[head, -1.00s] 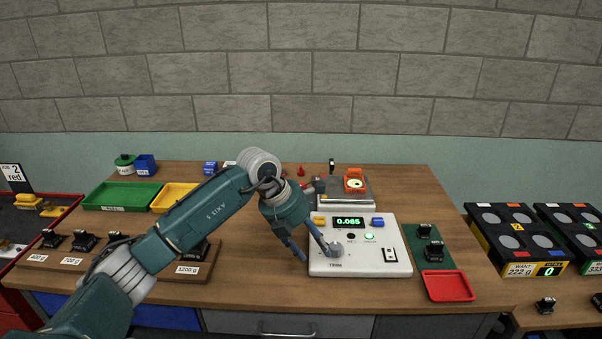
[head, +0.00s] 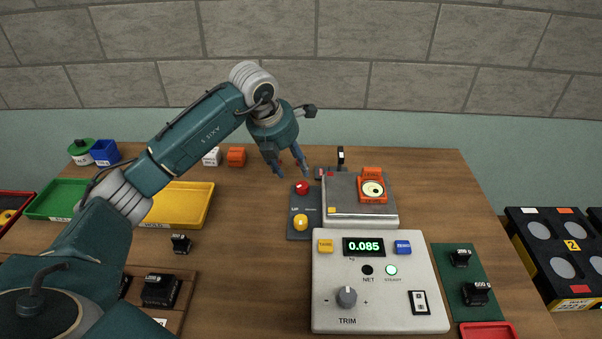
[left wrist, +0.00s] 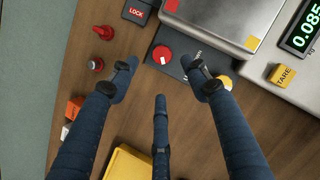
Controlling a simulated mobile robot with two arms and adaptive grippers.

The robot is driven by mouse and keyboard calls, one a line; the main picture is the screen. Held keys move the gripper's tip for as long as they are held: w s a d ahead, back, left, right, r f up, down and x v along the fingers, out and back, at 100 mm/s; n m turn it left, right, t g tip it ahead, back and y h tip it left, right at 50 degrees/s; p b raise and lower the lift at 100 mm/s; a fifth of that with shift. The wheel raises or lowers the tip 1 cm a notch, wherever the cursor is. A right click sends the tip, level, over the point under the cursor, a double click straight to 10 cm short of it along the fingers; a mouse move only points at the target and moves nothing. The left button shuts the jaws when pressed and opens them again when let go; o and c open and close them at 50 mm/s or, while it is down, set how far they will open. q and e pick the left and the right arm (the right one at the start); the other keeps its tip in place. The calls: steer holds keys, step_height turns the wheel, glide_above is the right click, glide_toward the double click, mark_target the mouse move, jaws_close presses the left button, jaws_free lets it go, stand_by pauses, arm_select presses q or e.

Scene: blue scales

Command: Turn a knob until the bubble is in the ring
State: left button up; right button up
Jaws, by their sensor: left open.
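An orange bubble level (head: 372,187) sits on the steel scale platform (head: 343,206); its round pale window has a dark mark, but the bubble's exact place in the ring is too small to tell. A red knob (head: 302,187) and a yellow knob (head: 300,222) stand on a dark plate left of the platform. The red knob also shows in the left wrist view (left wrist: 162,54). A grey TRIM knob (head: 346,296) is on the white console. My left gripper (head: 288,172) is open and empty, fingers down, behind and left of the red knob, apparently above it.
The white console (head: 328,260) reads 0.085. Yellow (head: 180,204) and green (head: 50,198) trays lie left. Black weights (head: 476,293) stand on a green mat at right. Bare wood lies between yellow tray and console.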

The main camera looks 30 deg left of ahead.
mark_target(302, 184)
arm_select(q)
steer(key=x, duration=0.1)
steer(key=p+x, duration=0.1)
steer(key=x, duration=0.2)
steer(key=shift+s+d+f, duration=0.2)
steer(key=shift+s, duration=0.1)
steer(key=p+x, duration=0.1)
steer(key=x, duration=0.4)
steer(key=shift+w+a, duration=0.15)
steer(key=shift+w+f+p, duration=0.1)
steer(key=shift+f+p, duration=0.05)
steer(key=shift+p, duration=0.15)
steer(key=shift+c, duration=1.2)
steer(key=c, duration=0.8)
steer(key=shift+c, duration=0.3)
arm_select(e)
steer(key=r, duration=0.1)
steer(key=s+r, duration=0.1)
steer(key=shift+s+r, duration=0.2)
steer(key=shift+r, duration=0.15)
